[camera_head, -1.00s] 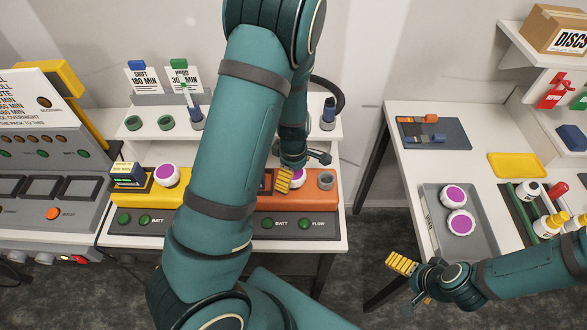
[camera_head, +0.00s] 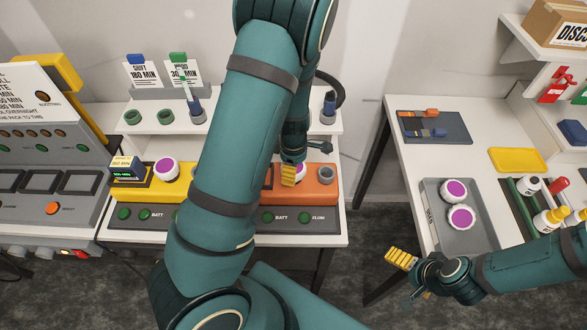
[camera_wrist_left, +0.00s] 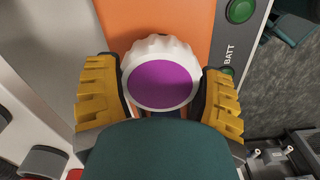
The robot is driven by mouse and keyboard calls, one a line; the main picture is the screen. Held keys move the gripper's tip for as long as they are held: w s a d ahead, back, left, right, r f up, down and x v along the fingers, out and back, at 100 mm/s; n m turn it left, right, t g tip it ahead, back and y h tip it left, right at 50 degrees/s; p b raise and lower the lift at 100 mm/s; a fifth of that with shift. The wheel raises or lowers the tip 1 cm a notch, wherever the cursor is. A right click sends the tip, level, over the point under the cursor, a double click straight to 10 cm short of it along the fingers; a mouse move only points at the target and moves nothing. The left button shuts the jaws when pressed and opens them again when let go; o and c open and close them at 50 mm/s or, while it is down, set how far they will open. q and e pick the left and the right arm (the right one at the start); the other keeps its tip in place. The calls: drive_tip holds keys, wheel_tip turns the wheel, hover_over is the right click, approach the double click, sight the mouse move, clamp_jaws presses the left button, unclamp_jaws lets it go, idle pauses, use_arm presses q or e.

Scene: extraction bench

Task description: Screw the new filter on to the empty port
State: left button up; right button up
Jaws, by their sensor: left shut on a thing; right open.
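A white, ridged filter with a purple face (camera_wrist_left: 160,80) sits between the yellow fingers of my left gripper (camera_wrist_left: 160,100), which is shut on it. In the head view my left gripper (camera_head: 289,174) is at the orange unit (camera_head: 316,197), and only a sliver of the filter shows beside it. Whether the filter is seated on a port there is hidden. A grey round port (camera_head: 326,176) shows bare at the unit's right end. Two more white-and-purple filters (camera_head: 457,191) lie in a grey tray (camera_head: 476,240). My right gripper (camera_head: 403,262) is open and empty, left of that tray.
A yellow unit (camera_head: 130,195) with a white-and-purple filter (camera_head: 166,169) stands left of my left arm. A shelf behind holds dark-tipped nozzles (camera_head: 328,110) and green rings (camera_head: 132,117). The right table holds a yellow tray (camera_head: 517,160) and several bottles (camera_head: 551,222).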

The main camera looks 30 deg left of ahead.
use_arm(q)
drive_tip(key=m, duration=0.6)
drive_tip(key=shift+b, duration=0.3)
drive_tip(key=m, duration=0.6)
drive_tip(key=shift+f+b, duration=0.1)
drive_tip(key=shift+b, duration=0.3)
drive_tip(key=m, duration=0.3)
drive_tip(key=shift+m+b, duration=0.3)
drive_tip(key=shift+b, duration=0.05)
drive_tip(key=m, duration=0.3)
drive_tip(key=shift+m+b, duration=0.35)
drive_tip(key=shift+m, duration=0.05)
drive_tip(key=m, duration=0.5)
drive_tip(key=shift+m, duration=0.3)
drive_tip(key=o, duration=1.3)
drive_tip(key=shift+c, duration=0.2)
